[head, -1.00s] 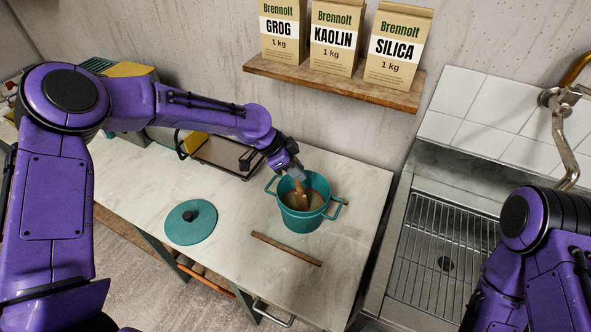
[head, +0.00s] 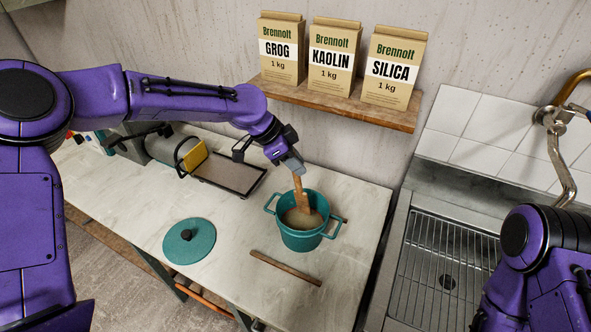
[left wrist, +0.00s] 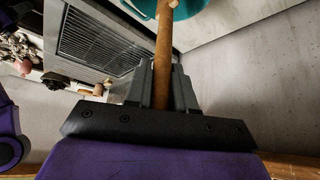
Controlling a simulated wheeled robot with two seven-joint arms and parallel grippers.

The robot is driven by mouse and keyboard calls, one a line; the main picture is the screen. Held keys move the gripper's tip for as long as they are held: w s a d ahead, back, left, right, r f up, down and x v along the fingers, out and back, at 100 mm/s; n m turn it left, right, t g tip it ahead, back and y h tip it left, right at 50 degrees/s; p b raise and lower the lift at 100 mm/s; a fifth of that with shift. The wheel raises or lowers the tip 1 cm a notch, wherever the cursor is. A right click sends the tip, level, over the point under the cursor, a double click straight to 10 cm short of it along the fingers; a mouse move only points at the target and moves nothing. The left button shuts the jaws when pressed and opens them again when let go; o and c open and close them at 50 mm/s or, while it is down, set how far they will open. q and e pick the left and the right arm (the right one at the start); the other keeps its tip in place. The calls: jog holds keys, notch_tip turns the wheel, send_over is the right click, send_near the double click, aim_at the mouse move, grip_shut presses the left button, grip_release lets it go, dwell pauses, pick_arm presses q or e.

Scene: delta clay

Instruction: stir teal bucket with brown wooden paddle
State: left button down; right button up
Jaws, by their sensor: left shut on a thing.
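The teal bucket (head: 302,240) stands upright on the worktop, with two side handles and a pale greyish-brown content inside. My left gripper (head: 292,169) is above the bucket, shut on the handle of the brown wooden paddle (head: 303,200). The paddle stands nearly upright, its lower part inside the bucket; its tip is hidden in the content or behind the rim. The left wrist view shows the paddle's handle (left wrist: 163,55) between the fingers and a bit of the teal bucket (left wrist: 185,8) beyond. My right arm shows at the lower right, but its gripper is out of view.
A teal lid (head: 189,241) lies left of the bucket, and a wooden stick (head: 285,268) lies in front. A slab roller-like machine (head: 225,172) stands behind left. A shelf (head: 340,103) with three bags hangs above. A metal sink (head: 440,260) is at right.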

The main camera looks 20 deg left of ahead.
pick_arm(q)
jog(key=shift+r, duration=2.85)
jog(key=shift+r, duration=2.05)
jog(key=shift+d+f, duration=0.1)
